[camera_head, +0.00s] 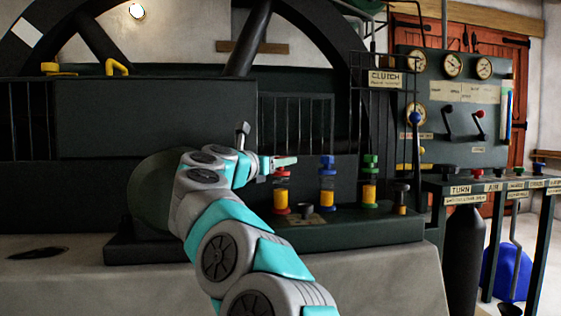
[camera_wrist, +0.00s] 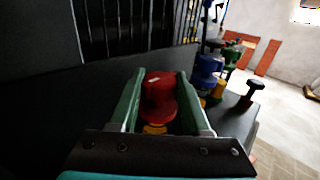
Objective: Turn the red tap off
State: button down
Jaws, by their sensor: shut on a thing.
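The red tap (camera_wrist: 158,95) sits between the two green fingers of my gripper (camera_wrist: 156,92) in the wrist view, with a finger against each side. A white mark shows on its top. In the head view, my gripper (camera_head: 284,162) is at the top of the red tap's oiler (camera_head: 281,190), which has a yellow body and a red base. The fingers partly hide the red tap there. My gripper is shut on the red tap.
A blue tap (camera_head: 327,165) and a green tap (camera_head: 370,165) stand in a row to the right. A black knob post (camera_head: 401,195) is beyond them. A gauge panel (camera_head: 455,110) and lever bench (camera_head: 490,186) are at the right. Black railings (camera_head: 295,122) stand behind.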

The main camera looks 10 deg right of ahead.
jog(key=shift+r, duration=0.1)
jog(key=shift+c, duration=1.9)
grip_release()
jog(key=v, duration=0.7)
jog(key=shift+s+a+b, duration=0.25)
jog(key=shift+b, duration=0.05)
